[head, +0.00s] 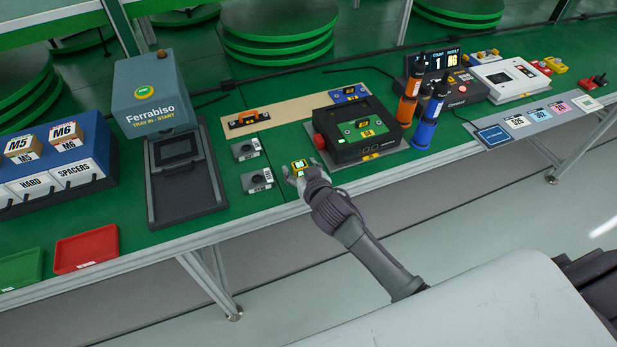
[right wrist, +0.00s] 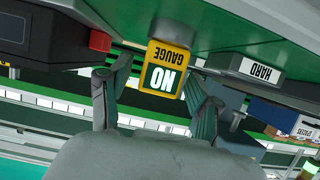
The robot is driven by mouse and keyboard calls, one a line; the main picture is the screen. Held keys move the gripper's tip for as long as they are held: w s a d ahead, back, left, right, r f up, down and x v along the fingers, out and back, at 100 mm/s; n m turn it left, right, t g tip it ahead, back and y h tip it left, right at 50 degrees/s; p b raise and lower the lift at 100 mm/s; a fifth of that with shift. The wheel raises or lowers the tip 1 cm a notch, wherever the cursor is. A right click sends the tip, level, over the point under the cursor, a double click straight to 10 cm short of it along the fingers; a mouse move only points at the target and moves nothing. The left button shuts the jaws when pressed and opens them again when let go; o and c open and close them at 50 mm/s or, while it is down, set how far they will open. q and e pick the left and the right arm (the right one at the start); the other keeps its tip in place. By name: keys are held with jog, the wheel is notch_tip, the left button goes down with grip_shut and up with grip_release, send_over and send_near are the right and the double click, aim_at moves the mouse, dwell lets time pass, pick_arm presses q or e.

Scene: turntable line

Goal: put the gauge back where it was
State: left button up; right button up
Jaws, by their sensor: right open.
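The gauge (head: 300,165) is a small yellow block near the front edge of the green bench, just right of two grey blocks. My right gripper (head: 297,173) is at the gauge and open. In the right wrist view its fingers (right wrist: 160,92) lie to either side of the gauge with visible gaps. Whether the gauge rests fully on the bench is hard to tell. My left gripper is not in view.
Two grey labelled blocks, the far one (head: 245,149) and the near one (head: 257,180), stand left of the gauge. A black fixture (head: 355,145) with a red knob is close on the right. The Ferrabiso station (head: 152,100) stands left. Orange and blue bottles (head: 425,130) stand farther right.

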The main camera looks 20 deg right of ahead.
jog(key=v, duration=1.1)
jog(key=shift+s, duration=0.1)
jog(key=s+d+f+n+g, duration=0.1)
jog(key=s+f+g, duration=0.35)
jog(key=f, duration=1.15)
jog(key=s+d+f+n+g, duration=0.1)
jog(key=s+d+f+g, duration=0.1)
jog(key=s+f, duration=0.95)
jog(key=s+d+f+g, duration=0.1)
jog(key=s+f+g, duration=0.2)
jog(key=s+f, duration=0.6)
jog(key=s+d+f+g, duration=0.2)
jog(key=s+f, duration=0.8)
jog(key=s, duration=0.5)
jog(key=shift+f+g, duration=0.15)
jog(key=shift+g, duration=0.4)
